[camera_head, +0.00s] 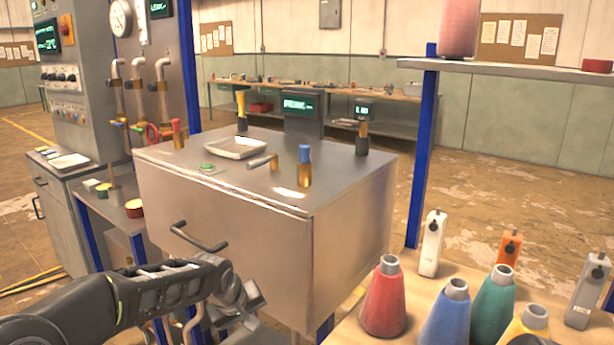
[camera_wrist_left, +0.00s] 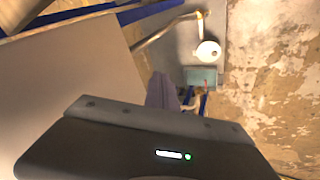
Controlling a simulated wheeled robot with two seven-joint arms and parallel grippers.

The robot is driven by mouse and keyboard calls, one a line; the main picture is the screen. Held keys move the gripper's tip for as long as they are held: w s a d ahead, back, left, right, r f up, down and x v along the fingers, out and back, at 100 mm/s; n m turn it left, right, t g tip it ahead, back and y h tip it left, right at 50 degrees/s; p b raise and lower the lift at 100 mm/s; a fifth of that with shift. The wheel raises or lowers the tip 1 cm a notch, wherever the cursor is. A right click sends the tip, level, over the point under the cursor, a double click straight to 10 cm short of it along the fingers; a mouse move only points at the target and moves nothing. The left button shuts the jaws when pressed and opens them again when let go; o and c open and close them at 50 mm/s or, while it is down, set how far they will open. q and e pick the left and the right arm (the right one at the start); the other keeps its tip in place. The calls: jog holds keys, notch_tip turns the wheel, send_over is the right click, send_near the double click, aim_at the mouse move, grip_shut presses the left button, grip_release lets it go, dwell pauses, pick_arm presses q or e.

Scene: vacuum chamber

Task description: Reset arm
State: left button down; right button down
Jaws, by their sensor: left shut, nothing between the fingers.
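My left arm comes in from the lower left in the head view. Its gripper (camera_head: 248,308) is shut and empty, in front of the metal vacuum chamber (camera_head: 225,240) and below the chamber's dark front handle (camera_head: 198,240). It looks apart from the chamber, though the exact gap cannot be told. In the left wrist view the dark wrist housing (camera_wrist_left: 150,150) with a small lit display fills the bottom, and a pale flat panel (camera_wrist_left: 70,80) lies at the left. My right gripper is in neither view.
On the chamber top are a metal tray (camera_head: 236,147), a green button (camera_head: 207,167) and several coloured posts. A wooden table at the right holds a red bottle (camera_head: 385,300), a blue bottle (camera_head: 446,318) and other bottles. A control cabinet (camera_head: 85,90) stands at the left.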

pick_arm(q)
jog(key=s+d+f+m+g+h, duration=0.1)
jog(key=s+d+f, duration=0.1)
jog(key=s+f, duration=0.35)
jog(key=s+d+f+m+g, duration=0.1)
jog(key=s+d+f, duration=0.1)
jog(key=f, duration=0.6)
jog(key=s+d+f+p, duration=0.1)
jog(key=s+f, duration=0.4)
jog(key=s, duration=0.4)
jog(key=s+d+f+m+g+h+p, duration=0.1)
jog(key=s+f, duration=0.4)
jog(key=s, duration=0.5)
jog(key=s+d+f+m+g+p, duration=0.1)
jog(key=s+f, duration=0.4)
jog(key=s, duration=0.4)
jog(key=shift+s+f, duration=0.25)
